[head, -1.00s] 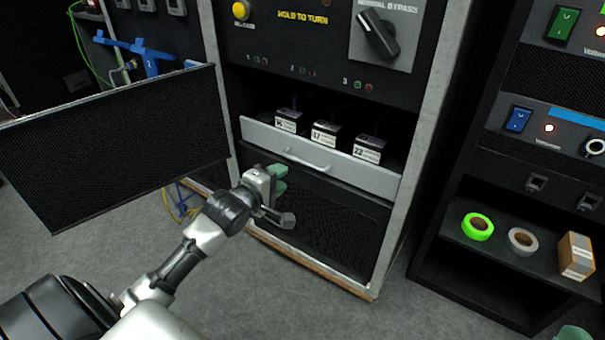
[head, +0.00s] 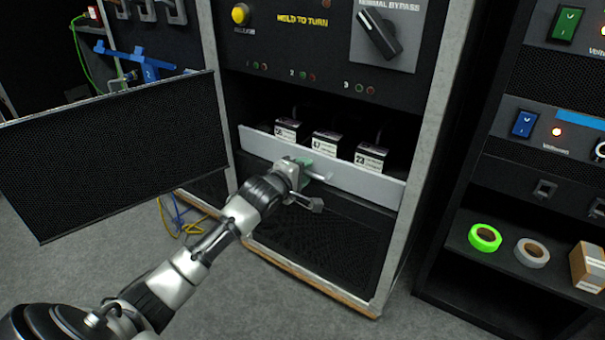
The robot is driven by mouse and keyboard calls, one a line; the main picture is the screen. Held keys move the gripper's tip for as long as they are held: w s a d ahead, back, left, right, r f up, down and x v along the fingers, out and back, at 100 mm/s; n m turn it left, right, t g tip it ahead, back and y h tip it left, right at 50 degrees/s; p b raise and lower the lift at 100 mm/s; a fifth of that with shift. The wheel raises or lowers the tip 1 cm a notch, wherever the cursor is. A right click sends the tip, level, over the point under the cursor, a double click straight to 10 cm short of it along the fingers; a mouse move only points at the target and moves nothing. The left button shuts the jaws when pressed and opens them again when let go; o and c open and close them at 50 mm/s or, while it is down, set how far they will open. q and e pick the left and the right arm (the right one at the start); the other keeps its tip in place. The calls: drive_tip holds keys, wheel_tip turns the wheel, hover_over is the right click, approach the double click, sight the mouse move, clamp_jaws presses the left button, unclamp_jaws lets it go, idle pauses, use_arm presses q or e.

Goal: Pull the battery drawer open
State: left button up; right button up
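The battery drawer (head: 358,185) is a light grey front panel low in the middle rack, with several dark battery blocks (head: 327,143) with white labels standing behind it. Its bar handle (head: 318,176) is partly hidden by my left gripper. My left gripper (head: 306,174) is at the left part of the handle, in front of the drawer front. Its green fingertips are mostly hidden behind the gripper body, so I cannot tell whether they are around the handle or shut. My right gripper is not in view.
An open black mesh panel (head: 110,150) juts out at left, close to my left arm. Above the drawer is a bypass switch (head: 379,35). At right, a shelf holds green tape (head: 485,238), grey tape (head: 532,253) and a box (head: 588,267). Grey floor is clear in front.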

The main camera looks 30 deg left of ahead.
use_arm(q)
clamp_jaws()
drive_tip(key=shift+s, duration=0.1)
idle(0.3)
